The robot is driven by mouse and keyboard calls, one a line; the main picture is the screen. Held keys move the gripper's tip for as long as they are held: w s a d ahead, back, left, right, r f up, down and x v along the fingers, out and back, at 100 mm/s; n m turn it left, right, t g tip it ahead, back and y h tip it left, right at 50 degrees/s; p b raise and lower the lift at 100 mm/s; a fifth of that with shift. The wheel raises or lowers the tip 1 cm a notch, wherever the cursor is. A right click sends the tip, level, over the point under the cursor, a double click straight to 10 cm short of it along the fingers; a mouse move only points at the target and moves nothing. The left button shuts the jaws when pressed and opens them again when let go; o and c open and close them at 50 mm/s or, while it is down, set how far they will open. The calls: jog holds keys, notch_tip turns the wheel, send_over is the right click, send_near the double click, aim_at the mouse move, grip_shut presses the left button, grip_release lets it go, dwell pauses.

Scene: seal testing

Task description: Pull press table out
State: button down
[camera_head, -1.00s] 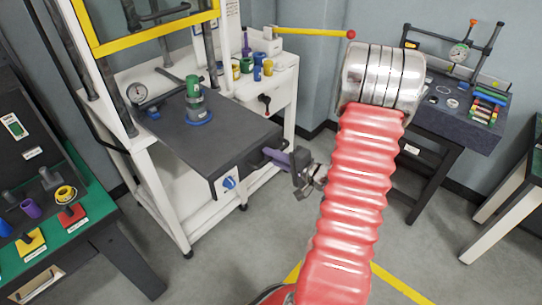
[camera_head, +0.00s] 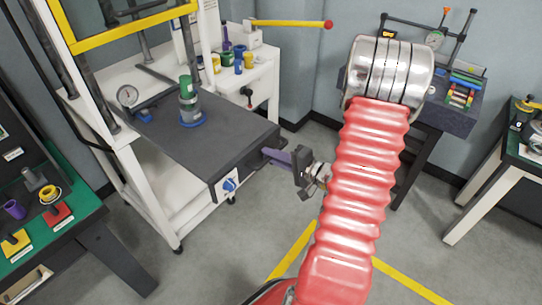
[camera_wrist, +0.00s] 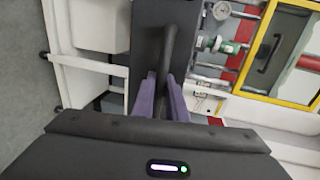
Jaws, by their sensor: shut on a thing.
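The dark grey press table (camera_head: 225,138) extends out of the white press frame (camera_head: 148,185) toward the front right. Its dark handle (camera_wrist: 170,48) runs between the purple fingers in the wrist view. My gripper (camera_head: 272,156) is shut on this handle at the table's front edge; the fingers also show in the wrist view (camera_wrist: 160,98). A green and grey cylinder on a blue base (camera_head: 190,102) stands upright on the table. A gauge (camera_head: 127,96) is at the table's left. The far end of the handle is partly hidden.
A yellow lever with a red end (camera_head: 290,23) juts from the white side shelf (camera_head: 262,78). A green-topped bench (camera_head: 75,225) stands at left. A dark stand (camera_head: 452,117) and another bench (camera_head: 490,190) are at right. Floor in front is clear, with yellow lines.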

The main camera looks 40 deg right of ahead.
jog(key=shift+s+f, duration=0.25)
jog(key=shift+f, duration=0.1)
jog(key=c, duration=2)
grip_release()
jog(key=shift+c, duration=0.2)
jog(key=shift+r, duration=0.15)
jog(key=shift+d+r, duration=0.1)
jog(key=v, duration=1.3)
jog(key=shift+s, duration=0.3)
